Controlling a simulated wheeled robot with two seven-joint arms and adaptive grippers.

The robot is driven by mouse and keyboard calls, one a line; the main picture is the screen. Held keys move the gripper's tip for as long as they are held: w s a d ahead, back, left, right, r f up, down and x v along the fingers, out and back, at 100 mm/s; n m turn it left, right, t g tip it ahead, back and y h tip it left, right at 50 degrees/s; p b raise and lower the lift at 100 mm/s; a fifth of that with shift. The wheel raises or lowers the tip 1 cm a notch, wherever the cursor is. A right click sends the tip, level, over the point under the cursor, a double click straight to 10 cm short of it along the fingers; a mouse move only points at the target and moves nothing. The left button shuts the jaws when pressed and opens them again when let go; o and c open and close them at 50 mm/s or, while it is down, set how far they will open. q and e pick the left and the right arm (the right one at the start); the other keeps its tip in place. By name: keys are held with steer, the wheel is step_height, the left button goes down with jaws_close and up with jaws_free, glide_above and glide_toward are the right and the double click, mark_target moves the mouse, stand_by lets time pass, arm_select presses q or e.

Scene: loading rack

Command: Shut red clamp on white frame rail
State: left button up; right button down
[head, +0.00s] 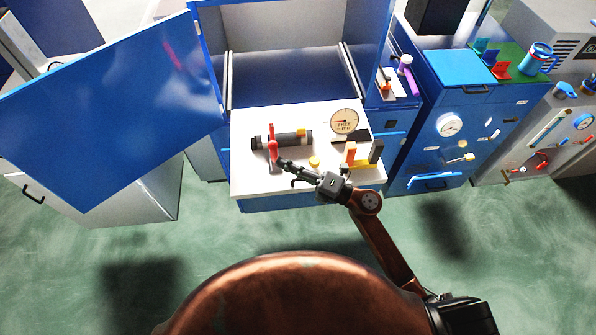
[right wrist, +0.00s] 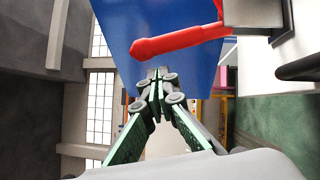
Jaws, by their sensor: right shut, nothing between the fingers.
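The red clamp (head: 273,149) stands near the left of a white tray (head: 245,184), in front of a dark cylinder (head: 298,138). In the right wrist view its red handle (right wrist: 180,41) extends leftward from a grey block (right wrist: 258,12) beside a white surface. I cannot make out the white frame rail as a separate part. My right gripper (head: 281,161) is shut and empty, its tips close to the clamp's lower part. In the right wrist view the gripper (right wrist: 155,76) has its fingertips together below the handle, with a visible gap. My left gripper is out of view.
A gauge (head: 344,121), a yellow knob (head: 314,162) and an orange-and-yellow fixture (head: 362,160) occupy the tray's right half. A large blue door (head: 115,105) hangs open at left. A blue cabinet (head: 455,150) stands at right. Green floor lies clear in front.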

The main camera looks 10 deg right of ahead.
mark_target(276, 150)
steer(key=shift+w+a+r, duration=0.15)
steer(key=shift+w+r, duration=0.05)
steer(key=shift+w, duration=0.7)
steer(key=shift+p, duration=0.3)
steer(key=r+m+p, duration=0.1)
steer(key=p, duration=0.2)
steer(key=shift+w+p, duration=0.4)
steer(key=shift+w+r+h+p, duration=0.2)
steer(key=shift+h+p, duration=0.1)
steer(key=shift+p, duration=0.1)
steer(key=shift+w+f, duration=0.15)
steer(key=shift+w, duration=0.3)
steer(key=shift+s, duration=0.1)
